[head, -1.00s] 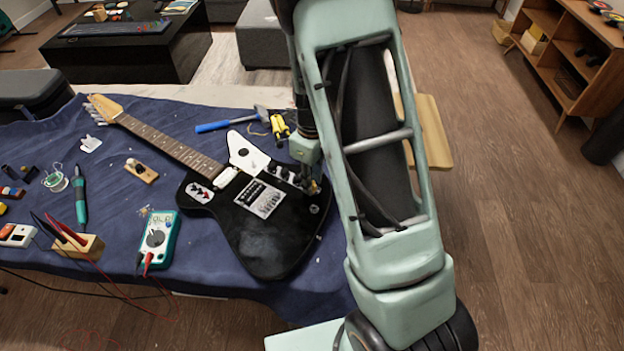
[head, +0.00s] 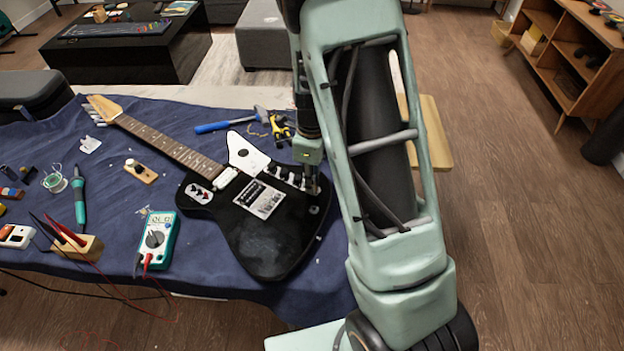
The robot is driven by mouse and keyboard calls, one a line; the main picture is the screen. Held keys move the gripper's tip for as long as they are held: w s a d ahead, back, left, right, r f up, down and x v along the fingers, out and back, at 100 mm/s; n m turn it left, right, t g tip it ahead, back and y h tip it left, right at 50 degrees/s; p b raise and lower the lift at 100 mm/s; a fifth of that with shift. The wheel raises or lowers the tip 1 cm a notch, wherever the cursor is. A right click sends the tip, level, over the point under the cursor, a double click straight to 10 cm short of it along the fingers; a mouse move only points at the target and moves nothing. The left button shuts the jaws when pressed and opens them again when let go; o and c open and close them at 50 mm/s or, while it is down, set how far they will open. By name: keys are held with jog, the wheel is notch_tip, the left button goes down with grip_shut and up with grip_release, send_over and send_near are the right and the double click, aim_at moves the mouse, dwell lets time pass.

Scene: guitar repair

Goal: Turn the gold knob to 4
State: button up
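The black electric guitar (head: 262,240) lies on the blue cloth with its neck toward the upper left. A row of small pale and dark controls (head: 281,173) runs along its body, right of the white plate (head: 243,153). My gripper (head: 312,184) points down at the right end of this row, over the edge of the body. I cannot make out the gold knob; the gripper may cover it. The gripper's fingers are too small and too hidden to tell whether they are open or shut, or touching anything. No dial numbers are readable.
A blue-handled hammer (head: 225,125) and yellow pliers (head: 281,128) lie behind the guitar. A teal multimeter (head: 157,238), a small wooden block with a knob (head: 141,171) and a green soldering iron (head: 79,195) lie to the left.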

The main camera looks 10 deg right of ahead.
jog(key=shift+r, duration=0.1)
jog(key=shift+m+p, duration=0.6)
jog(key=shift+m, duration=0.2)
jog(key=shift+m+p, duration=1)
jog(key=shift+m, duration=0.4)
jog(key=shift+m+p, duration=1.95)
jog(key=shift+m, duration=0.35)
jog(key=o, duration=0.4)
jog(key=shift+n, duration=1.5)
